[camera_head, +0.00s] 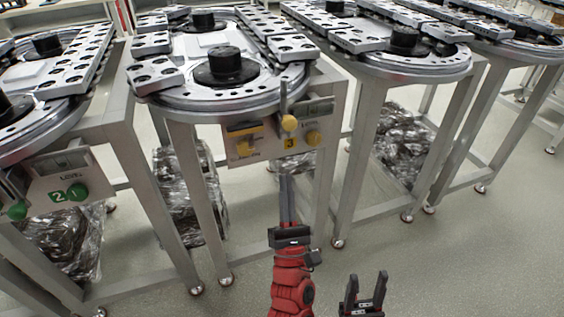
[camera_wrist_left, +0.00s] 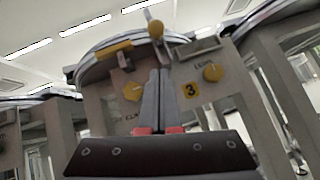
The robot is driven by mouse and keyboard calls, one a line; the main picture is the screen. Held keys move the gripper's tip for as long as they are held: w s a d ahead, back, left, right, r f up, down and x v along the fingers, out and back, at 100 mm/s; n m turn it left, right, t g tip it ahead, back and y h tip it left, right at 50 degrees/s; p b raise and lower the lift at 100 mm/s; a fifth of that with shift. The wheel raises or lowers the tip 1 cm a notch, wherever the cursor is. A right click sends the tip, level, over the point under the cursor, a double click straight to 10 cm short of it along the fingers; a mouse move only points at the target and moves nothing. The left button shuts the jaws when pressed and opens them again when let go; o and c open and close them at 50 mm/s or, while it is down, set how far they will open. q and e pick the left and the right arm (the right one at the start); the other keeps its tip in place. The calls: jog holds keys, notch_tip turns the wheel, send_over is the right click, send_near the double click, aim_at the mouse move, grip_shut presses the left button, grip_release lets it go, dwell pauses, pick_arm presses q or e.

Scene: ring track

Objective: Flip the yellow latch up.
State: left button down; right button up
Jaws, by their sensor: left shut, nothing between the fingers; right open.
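The station marked 3 has a grey panel with yellow parts. A flat yellow bar (camera_head: 244,129), which looks like the latch, lies nearly level at the panel's upper left; it also shows in the left wrist view (camera_wrist_left: 112,50). A yellow ball-ended lever (camera_head: 289,123) stands out to its right, also in the left wrist view (camera_wrist_left: 155,28). My left gripper (camera_head: 285,178) is shut and empty, pointing up at the panel from below, apart from the bar; its fingers fill the left wrist view's middle (camera_wrist_left: 159,73). My right gripper (camera_head: 367,276) is open and empty, low and right.
Yellow round knobs sit lower on the panel at left (camera_head: 245,147) and right (camera_head: 313,138), beside the 3 label (camera_head: 290,142). The ring track (camera_head: 222,95) is above. Table legs and wrapped bundles (camera_head: 193,195) stand below. Open floor (camera_head: 450,255) lies at right.

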pick_arm(q)
jog(key=shift+v, duration=2.2)
jog(key=shift+a, duration=0.2)
